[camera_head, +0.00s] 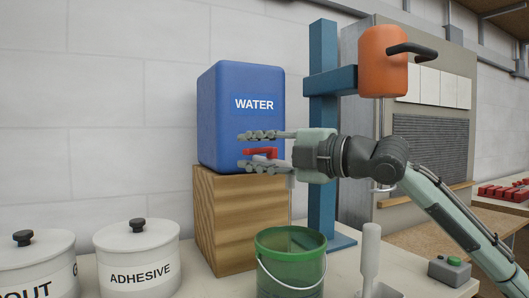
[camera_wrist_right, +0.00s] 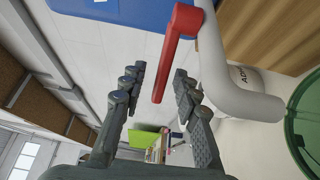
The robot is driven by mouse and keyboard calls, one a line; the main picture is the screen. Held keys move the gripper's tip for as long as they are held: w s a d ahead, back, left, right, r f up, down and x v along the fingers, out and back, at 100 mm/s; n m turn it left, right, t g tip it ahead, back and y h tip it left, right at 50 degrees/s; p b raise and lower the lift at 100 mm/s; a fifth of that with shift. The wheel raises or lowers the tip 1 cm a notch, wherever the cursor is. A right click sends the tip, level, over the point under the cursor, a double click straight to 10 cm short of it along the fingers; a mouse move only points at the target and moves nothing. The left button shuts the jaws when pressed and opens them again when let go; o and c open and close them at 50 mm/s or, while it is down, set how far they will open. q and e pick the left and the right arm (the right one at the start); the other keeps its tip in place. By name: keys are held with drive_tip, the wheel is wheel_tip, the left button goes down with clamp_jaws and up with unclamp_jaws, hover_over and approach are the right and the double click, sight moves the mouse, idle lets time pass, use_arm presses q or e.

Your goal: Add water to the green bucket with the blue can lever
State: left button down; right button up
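The blue can (camera_head: 222,110), labelled WATER, stands on a wooden block (camera_head: 228,225). Its red lever (camera_head: 262,152) is on the front; the lever also shows in the right wrist view (camera_wrist_right: 178,45). A pale bent spout (camera_wrist_right: 222,70) sits beside the lever. The green bucket (camera_head: 283,278) stands on the table below, in front of the block; part of it shows at the right edge of the wrist view (camera_wrist_right: 292,118). My right gripper (camera_head: 257,150) is open, its fingers above and below the lever in the head view. The lever's end appears between the fingers; contact cannot be told. My left gripper is out of view.
White lidded pots, one labelled ADHESIVE (camera_head: 140,262), stand at the left. A blue stand (camera_head: 322,120) rises behind my right gripper, with an orange tool (camera_head: 382,65) beside it. A small box with a green button (camera_head: 454,268) and a pale upright handle (camera_head: 371,250) are at right.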

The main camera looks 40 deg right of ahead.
drive_tip(key=v, duration=1.2)
